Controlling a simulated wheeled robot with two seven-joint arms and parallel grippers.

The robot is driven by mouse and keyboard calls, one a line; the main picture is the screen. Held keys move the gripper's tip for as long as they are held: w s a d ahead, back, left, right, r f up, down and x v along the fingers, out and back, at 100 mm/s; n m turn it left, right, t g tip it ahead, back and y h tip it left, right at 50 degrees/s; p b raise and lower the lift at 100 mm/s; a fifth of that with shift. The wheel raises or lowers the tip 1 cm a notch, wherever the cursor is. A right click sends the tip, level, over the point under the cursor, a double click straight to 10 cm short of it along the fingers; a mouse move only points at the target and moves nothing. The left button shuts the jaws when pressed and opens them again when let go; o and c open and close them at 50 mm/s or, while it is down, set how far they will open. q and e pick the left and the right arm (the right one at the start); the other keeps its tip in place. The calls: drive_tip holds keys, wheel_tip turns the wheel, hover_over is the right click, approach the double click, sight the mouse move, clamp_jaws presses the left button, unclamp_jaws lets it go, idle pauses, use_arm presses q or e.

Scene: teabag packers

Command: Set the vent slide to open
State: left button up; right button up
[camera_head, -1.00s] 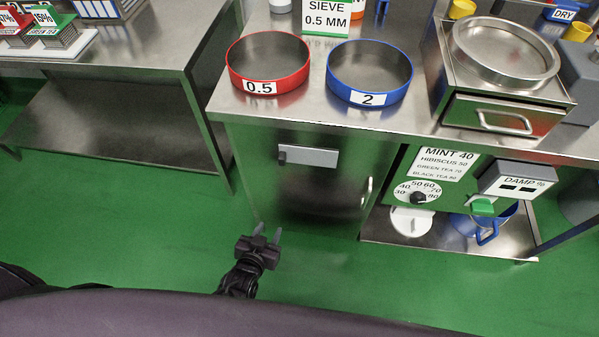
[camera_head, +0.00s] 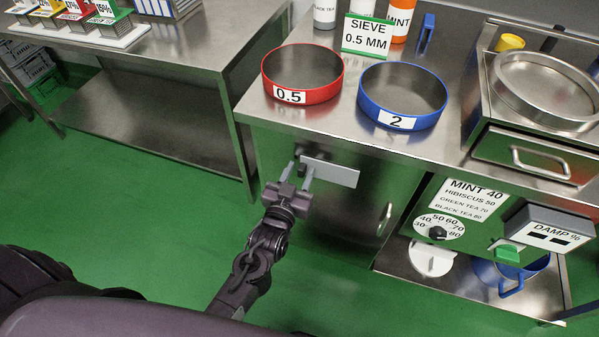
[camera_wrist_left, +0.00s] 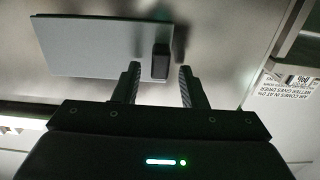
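The vent slide shows as a light grey plate (camera_head: 335,173) with a small dark knob (camera_head: 302,170) at its left end, on the front of the metal cabinet. My left gripper (camera_head: 301,174) is at the knob, its two fingers apart and pointing at the cabinet. In the left wrist view the knob (camera_wrist_left: 160,62) stands between the two open fingertips (camera_wrist_left: 160,78), with a gap on each side. The plate (camera_wrist_left: 95,45) lies left of the knob there. I cannot tell whether the knob is deep between the fingers. My right gripper is not in view.
Red (camera_head: 302,95) and blue (camera_head: 402,118) sieves stand on the counter above. A cabinet handle (camera_head: 384,220) and a panel with a dial (camera_head: 438,228) are to the right. A separate metal table (camera_head: 150,60) is at the left. The green floor is clear in front.

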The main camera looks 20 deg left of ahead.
use_arm(q)
drive_tip(key=shift+w, duration=0.1)
clamp_jaws()
idle(0.3)
drive_tip(key=shift+a, duration=0.4)
drive_tip(key=a+p, duration=0.1)
drive_tip(key=a, duration=0.6)
drive_tip(key=shift+w+p, duration=0.15)
drive_tip(key=shift+p, duration=0.25)
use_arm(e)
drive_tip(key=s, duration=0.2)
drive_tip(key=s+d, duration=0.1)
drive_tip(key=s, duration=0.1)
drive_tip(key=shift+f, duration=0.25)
use_arm(q)
unclamp_jaws()
drive_tip(key=shift+a, duration=0.1)
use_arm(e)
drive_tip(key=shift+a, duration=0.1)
